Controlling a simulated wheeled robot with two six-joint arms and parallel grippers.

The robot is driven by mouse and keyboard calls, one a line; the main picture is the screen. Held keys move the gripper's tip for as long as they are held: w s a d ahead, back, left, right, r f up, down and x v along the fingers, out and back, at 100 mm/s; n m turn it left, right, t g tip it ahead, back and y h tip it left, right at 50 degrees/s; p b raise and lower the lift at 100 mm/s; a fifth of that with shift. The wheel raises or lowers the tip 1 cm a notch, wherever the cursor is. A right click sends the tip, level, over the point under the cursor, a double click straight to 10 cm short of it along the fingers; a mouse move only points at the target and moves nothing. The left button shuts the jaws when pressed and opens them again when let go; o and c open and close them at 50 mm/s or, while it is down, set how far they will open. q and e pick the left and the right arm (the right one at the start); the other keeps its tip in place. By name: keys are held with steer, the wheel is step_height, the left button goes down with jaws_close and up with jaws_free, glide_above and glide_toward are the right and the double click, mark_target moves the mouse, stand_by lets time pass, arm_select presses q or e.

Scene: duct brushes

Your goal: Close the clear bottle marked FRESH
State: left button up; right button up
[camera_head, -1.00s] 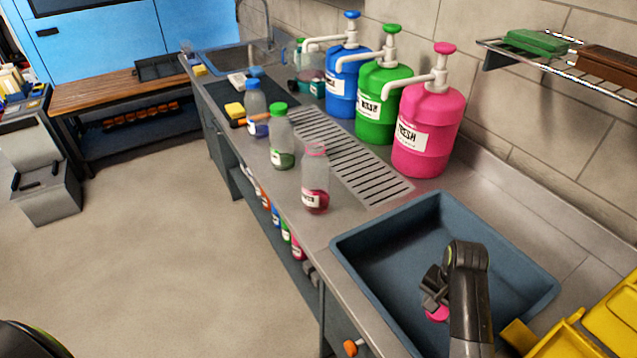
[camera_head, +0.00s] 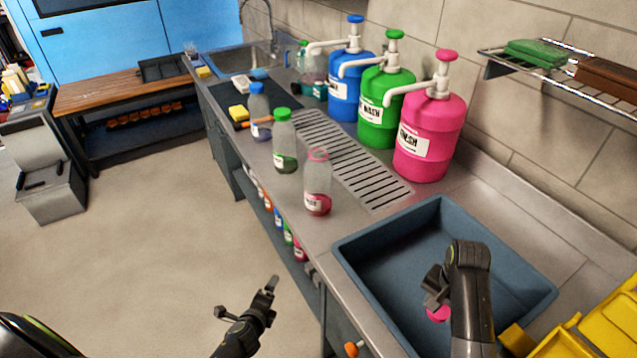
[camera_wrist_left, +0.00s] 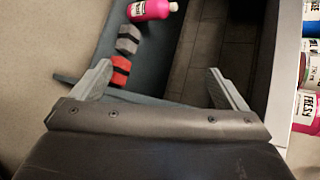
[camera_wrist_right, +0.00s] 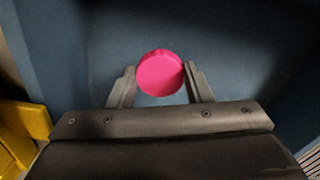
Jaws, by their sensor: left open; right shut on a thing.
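The clear FRESH bottle (camera_head: 317,182) stands upright and uncapped on the steel counter, with pink liquid low inside. My right gripper (camera_head: 436,300) is over the blue-grey tray, shut on a pink cap (camera_wrist_right: 160,73); the cap also shows in the head view (camera_head: 438,313). The cap is apart from the bottle, to its right and nearer me. My left gripper (camera_head: 246,300) is open and empty, in front of the counter's edge above the floor. In the left wrist view its fingers (camera_wrist_left: 160,88) are spread, with the lower shelf beyond them.
Two capped bottles, green (camera_head: 285,145) and blue (camera_head: 259,110), stand behind the FRESH bottle. Pink (camera_head: 428,135), green (camera_head: 385,110) and blue (camera_head: 346,85) pump jugs line the wall. The blue-grey tray (camera_head: 535,275) and yellow bin (camera_head: 610,325) are at right.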

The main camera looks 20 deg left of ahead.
arm_select(q)
steer(key=w+d+r+m+t, duration=0.1)
steer(key=w+r+m+t, duration=0.1)
steer(key=w+r+m, duration=0.45)
steer(key=w+d+r+m+t, duration=0.15)
steer(key=w+r, duration=0.25)
steer(key=r, duration=0.6)
arm_select(e)
steer(key=shift+r+p, duration=0.35)
steer(key=shift+r, duration=0.1)
arm_select(q)
steer(key=m+t+h, duration=0.3)
steer(key=m, duration=0.7)
glide_toward(318, 181)
steer(key=w+f, duration=0.1)
steer(key=w+a+f, duration=0.1)
steer(key=w+f, duration=0.1)
steer(key=shift+d+r, duration=0.1)
arm_select(e)
steer(key=shift+r, duration=0.1)
